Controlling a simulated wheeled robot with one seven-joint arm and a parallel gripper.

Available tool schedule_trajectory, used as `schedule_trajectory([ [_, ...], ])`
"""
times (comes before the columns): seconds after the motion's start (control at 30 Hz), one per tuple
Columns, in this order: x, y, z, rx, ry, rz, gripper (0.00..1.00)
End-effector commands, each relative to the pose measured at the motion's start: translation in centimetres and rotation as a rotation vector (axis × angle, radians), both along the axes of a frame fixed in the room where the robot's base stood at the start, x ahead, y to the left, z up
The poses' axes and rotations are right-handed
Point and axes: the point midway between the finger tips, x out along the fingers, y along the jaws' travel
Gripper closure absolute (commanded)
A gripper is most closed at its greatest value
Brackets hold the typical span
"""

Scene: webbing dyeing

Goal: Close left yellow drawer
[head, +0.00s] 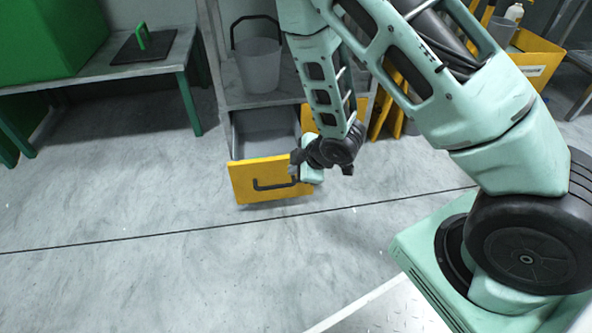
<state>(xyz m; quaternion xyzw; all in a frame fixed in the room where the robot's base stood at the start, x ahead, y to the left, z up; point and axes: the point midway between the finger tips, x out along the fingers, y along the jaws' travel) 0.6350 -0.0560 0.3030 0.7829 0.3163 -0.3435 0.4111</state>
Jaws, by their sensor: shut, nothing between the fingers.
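The left yellow drawer (255,183) is pulled out of the grey cabinet, and its grey inside (265,131) shows from above. Its yellow front carries a dark bar handle. My gripper (294,168) is at the right part of the drawer front, near the handle's right end. It is shut with nothing held. I cannot tell whether it touches the front. My arm hides part of the cabinet and the area to the right of the drawer.
A grey bucket (259,66) stands on the shelf above the drawer. A grey table (100,71) with a green-handled dark plate (143,46) is at left. A yellow bin (535,57) is at back right. The floor before the drawer is clear.

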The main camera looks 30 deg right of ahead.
Motion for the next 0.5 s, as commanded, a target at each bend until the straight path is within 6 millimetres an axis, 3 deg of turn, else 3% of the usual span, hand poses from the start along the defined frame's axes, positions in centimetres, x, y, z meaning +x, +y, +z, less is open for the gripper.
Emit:
schedule_trajectory([
  [0.03, 0.6, 0.3, -1.6, 0.000, -0.001, 0.002, 1.00],
  [0.3, 3.7, 1.4, -6.0, 0.000, 0.001, 0.000, 1.00],
  [0.5, 6.5, 0.6, -5.7, 0.001, -0.002, -0.002, 1.00],
])
